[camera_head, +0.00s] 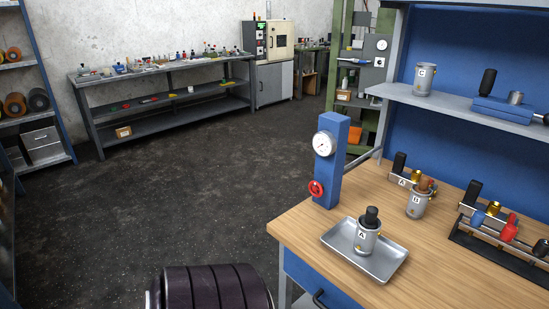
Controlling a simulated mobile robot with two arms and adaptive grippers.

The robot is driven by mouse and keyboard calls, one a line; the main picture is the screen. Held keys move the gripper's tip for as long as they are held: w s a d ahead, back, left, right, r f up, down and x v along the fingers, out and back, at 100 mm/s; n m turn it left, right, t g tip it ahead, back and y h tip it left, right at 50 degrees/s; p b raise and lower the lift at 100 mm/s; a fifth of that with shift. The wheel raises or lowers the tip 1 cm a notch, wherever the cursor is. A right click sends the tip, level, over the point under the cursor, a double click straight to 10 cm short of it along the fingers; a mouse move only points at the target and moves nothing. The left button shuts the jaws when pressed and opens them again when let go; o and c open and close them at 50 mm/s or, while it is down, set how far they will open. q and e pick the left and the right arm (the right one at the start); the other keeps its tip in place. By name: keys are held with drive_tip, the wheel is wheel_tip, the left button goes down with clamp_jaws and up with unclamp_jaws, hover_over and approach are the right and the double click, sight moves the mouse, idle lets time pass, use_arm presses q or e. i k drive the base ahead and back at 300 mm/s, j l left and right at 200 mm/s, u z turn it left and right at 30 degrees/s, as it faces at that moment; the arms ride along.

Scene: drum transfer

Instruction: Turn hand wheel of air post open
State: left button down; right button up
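The air post (331,165) is a blue upright block at the left back edge of the wooden workbench (300,228). A round white gauge (324,144) sits on its upper front. The red hand wheel (316,189) sits low on the same face, below the gauge. Nothing touches the wheel or covers it. How far the wheel is turned cannot be told. The gauge needle is too small to read. Neither of my grippers is in view.
A metal tray (385,267) holding a canister marked A (367,240) stands right of the post. Canister B (416,205) and a tool rack (490,238) stand farther right. A shelf (460,108) overhangs the bench's back.

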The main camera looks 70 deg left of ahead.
sight(318, 187)
drive_tip(key=u, duration=1.9)
